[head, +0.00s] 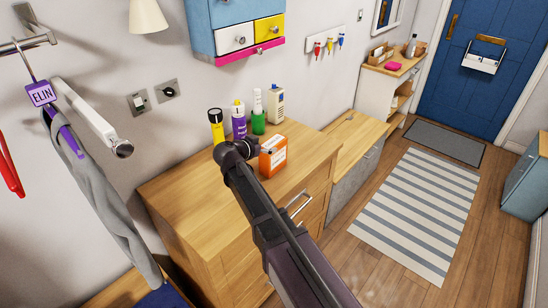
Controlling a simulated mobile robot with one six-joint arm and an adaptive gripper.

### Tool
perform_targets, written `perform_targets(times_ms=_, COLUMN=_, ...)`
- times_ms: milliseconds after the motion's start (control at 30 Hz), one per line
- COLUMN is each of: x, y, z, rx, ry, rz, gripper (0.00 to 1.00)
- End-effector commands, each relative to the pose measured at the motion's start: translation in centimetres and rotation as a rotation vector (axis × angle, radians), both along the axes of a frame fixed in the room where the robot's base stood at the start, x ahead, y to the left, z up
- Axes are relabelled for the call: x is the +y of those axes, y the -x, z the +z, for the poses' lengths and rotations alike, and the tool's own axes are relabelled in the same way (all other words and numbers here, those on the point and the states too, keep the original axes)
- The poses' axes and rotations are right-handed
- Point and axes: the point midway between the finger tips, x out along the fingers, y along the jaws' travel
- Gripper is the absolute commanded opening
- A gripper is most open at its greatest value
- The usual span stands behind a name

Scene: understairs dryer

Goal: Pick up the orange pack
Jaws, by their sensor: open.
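My arm reaches over the chest from below, and my gripper (266,152) is at the pack's upper left side. The gripper is open, but small and mostly hidden by my dark wrist. I cannot tell whether its fingers touch the pack.
Behind the pack stand a yellow bottle (216,127), a purple bottle (239,124), a green bottle (258,119) and a cream container (276,105). A blue wall cabinet (220,15) hangs above. The front left chest top is clear.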

Motion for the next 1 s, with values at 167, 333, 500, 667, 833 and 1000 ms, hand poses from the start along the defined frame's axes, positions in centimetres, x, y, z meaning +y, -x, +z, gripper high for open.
perform_targets(times_ms=167, x=-1.1, y=-1.8, z=-1.0, rx=0.0, ry=0.0, rz=-0.002, gripper=1.0)
perform_targets(times_ms=333, x=-2.0, y=-2.9, z=-1.5, rx=0.0, ry=0.0, rz=-0.001, gripper=1.0)
perform_targets(times_ms=500, x=-2.2, y=-3.2, z=-1.5, rx=0.0, ry=0.0, rz=0.0, gripper=1.0)
perform_targets(times_ms=667, x=-2.2, y=-3.2, z=-1.5, rx=0.0, ry=0.0, rz=0.0, gripper=1.0)
perform_targets(times_ms=833, x=-2.2, y=-3.2, z=-1.5, rx=0.0, ry=0.0, rz=0.0, gripper=1.0)
perform_targets(times_ms=1000, x=-2.2, y=-3.2, z=-1.5, rx=0.0, ry=0.0, rz=0.0, gripper=0.94)
